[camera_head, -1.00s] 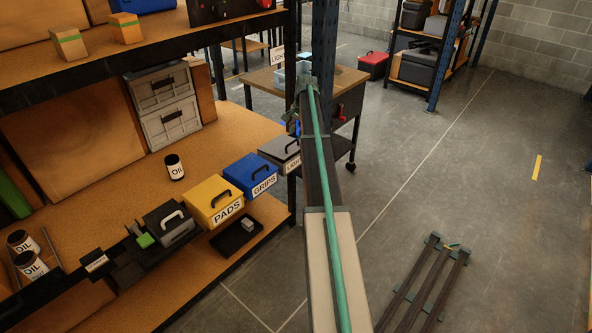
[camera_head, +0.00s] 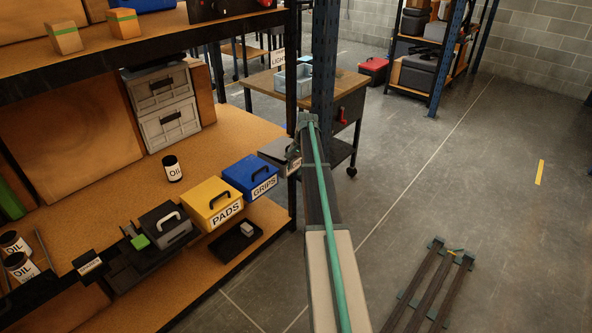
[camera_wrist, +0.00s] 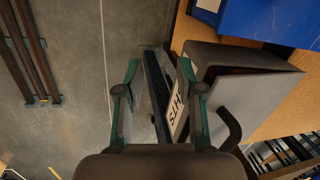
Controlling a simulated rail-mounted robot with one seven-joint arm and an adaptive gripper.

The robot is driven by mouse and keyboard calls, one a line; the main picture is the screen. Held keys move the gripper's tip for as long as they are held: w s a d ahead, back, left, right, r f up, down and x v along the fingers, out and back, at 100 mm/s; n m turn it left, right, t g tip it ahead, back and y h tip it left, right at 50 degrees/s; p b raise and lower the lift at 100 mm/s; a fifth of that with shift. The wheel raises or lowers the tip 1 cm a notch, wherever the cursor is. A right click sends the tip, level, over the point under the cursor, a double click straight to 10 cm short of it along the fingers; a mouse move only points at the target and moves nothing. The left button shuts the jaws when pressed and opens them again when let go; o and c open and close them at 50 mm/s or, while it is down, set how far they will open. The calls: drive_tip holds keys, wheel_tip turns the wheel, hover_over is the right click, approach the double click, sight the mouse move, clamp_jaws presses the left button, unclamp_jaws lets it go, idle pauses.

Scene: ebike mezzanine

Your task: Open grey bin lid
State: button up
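The grey bin (camera_head: 275,148) stands at the far right end of the row of bins on the shelf, partly hidden by my arm in the head view. In the wrist view, the grey bin (camera_wrist: 245,85) lies right of my gripper (camera_wrist: 158,72), with its white label (camera_wrist: 178,108) partly covered by the right finger. Its dark curved handle (camera_wrist: 233,130) shows at the lower right. The lid looks shut. My gripper is open, with nothing between its fingers. It is close beside the bin's label side; I cannot tell whether it touches.
The blue GRIPS bin (camera_head: 252,176), yellow PADS bin (camera_head: 212,203) and a black bin (camera_head: 166,226) stand to the left. A small black tray (camera_head: 235,243) is in front. A blue upright post (camera_head: 325,60) rises behind my arm. Floor to the right is mostly open.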

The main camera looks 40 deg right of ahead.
drive_tip(key=shift+a+f, duration=0.1)
drive_tip(key=shift+f, duration=0.05)
drive_tip(key=shift+s+d+f, duration=0.15)
drive_tip(key=shift+s+d, duration=0.05)
drive_tip(key=shift+d, duration=0.05)
drive_tip(key=c, duration=0.5)
drive_tip(key=shift+m, duration=0.4)
drive_tip(key=s+d+f+b, duration=0.2)
drive_tip(key=f, duration=0.1)
drive_tip(key=s+d+f+b, duration=0.1)
drive_tip(key=s+f, duration=0.1)
clamp_jaws()
wheel_tip(320, 180, down, 4)
drive_tip(key=s+m+t+y+b, duration=0.2)
drive_tip(key=m+t+y+b, duration=0.2)
drive_tip(key=m+t+b, duration=0.15)
drive_tip(key=w+d+r+m+t+h+b, duration=0.1)
drive_tip(key=w+d+r+m+t+b, duration=0.15)
drive_tip(key=r+m+t, duration=1.05)
drive_tip(key=w+a+m+g+p, duration=0.1)
drive_tip(key=w+g+p, duration=0.1)
drive_tip(key=w, duration=0.7)
drive_tip(key=shift+w+a+f+h, duration=0.15)
drive_tip(key=shift+a+f+h, duration=0.05)
drive_tip(key=shift+a+h, duration=0.1)
